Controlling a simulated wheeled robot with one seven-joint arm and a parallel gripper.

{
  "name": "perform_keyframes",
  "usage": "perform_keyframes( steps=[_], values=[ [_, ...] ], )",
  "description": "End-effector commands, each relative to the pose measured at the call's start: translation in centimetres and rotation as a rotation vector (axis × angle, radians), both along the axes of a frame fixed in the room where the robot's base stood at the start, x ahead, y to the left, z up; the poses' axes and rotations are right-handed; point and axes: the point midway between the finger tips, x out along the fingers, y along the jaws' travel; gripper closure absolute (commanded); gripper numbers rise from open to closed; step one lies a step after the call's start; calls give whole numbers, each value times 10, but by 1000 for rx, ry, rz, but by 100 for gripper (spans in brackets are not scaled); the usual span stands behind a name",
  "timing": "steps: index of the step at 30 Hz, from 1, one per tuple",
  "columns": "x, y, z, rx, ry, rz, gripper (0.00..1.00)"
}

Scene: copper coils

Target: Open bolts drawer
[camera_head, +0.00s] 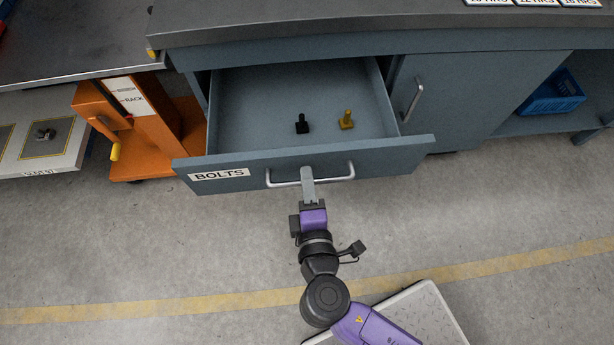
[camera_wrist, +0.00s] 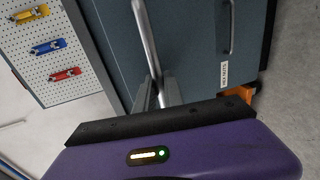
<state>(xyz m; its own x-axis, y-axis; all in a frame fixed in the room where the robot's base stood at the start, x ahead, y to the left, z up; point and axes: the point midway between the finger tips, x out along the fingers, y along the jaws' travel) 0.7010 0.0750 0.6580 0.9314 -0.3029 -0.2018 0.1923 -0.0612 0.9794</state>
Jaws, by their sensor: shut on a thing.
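The bolts drawer (camera_head: 300,163) is grey-blue, carries a white label "BOLTS" (camera_head: 219,174) and stands pulled out from the bench. Inside it lie a black bolt (camera_head: 302,124) and a yellow bolt (camera_head: 346,120) on a mostly bare floor. My gripper (camera_head: 308,178) is shut on the drawer's silver bar handle (camera_head: 335,178), near its middle. In the wrist view the handle (camera_wrist: 145,40) runs into my gripper's fingers (camera_wrist: 158,95). The exact contact is partly hidden by the fingers.
A cabinet door with a handle (camera_head: 412,100) is to the right of the drawer, and a blue crate (camera_head: 552,94) sits on a shelf beyond. An orange rack (camera_head: 140,130) stands close on the left. The floor (camera_head: 200,250) in front is clear. A pegboard (camera_wrist: 52,50) shows in the wrist view.

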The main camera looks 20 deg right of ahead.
Motion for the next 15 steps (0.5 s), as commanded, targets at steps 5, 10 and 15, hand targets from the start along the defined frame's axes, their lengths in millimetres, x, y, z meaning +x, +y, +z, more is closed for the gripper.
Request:
perform_keyframes(
  steps=[5,10,15],
  values=[
    [0,1,-1,1,1,1,66],
    [0,0,0,1,1,1,66],
    [-2,1,0,1,1,1,66]
  ],
)
